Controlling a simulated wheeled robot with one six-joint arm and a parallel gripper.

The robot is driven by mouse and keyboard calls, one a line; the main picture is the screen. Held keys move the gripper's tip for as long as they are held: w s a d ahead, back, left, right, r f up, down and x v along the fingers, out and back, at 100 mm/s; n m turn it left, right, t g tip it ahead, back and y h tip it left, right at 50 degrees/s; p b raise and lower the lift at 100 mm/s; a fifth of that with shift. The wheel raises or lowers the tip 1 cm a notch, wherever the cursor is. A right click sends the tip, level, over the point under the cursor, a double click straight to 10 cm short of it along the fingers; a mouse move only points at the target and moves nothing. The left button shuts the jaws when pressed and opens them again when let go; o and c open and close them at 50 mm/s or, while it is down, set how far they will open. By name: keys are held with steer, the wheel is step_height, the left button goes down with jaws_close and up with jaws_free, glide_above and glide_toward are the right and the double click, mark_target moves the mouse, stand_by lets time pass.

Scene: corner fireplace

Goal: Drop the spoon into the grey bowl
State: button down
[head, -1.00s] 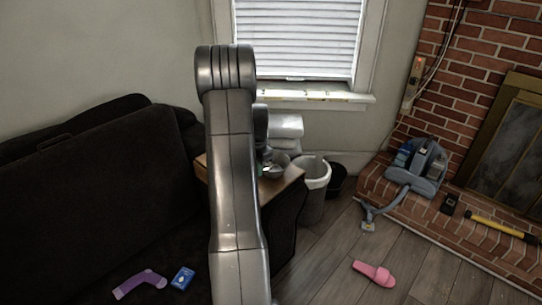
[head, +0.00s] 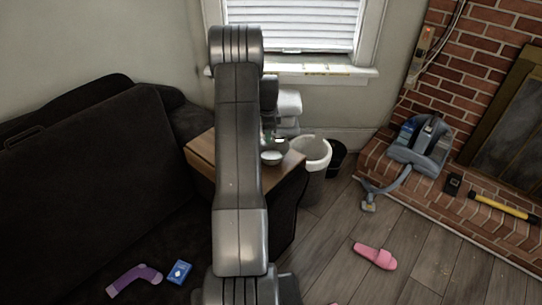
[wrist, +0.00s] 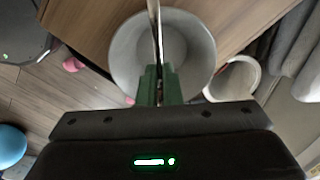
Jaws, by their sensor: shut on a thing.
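In the wrist view, the grey bowl (wrist: 126,52) stands on the wooden side table, right under my gripper. My gripper (wrist: 159,72) has its green fingers closed on the spoon (wrist: 155,22), which shows as a thin strip seen nearly edge-on. The spoon extends over the bowl's opening and toward the top of the picture; its far end is cut off there. In the head view the bowl (head: 272,157) sits near the table's right front edge, and my arm hides part of the table. The spoon is too small to make out there.
The wooden table top (head: 201,150) is bare on its left. A white bin (head: 317,152) and a black bin stand right of it. A dark sofa (head: 80,190) is at left. A pink slipper (head: 375,255), purple sock (head: 134,280) and blue box (head: 179,271) lie lower down.

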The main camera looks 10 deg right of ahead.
steer(key=shift+f+b, duration=0.5)
steer(key=shift+f, duration=0.85)
steer(key=c, duration=1.5)
jaws_free()
steer(key=r, duration=1.4)
steer(key=shift+s, duration=0.2)
steer(key=shift+f, duration=0.1)
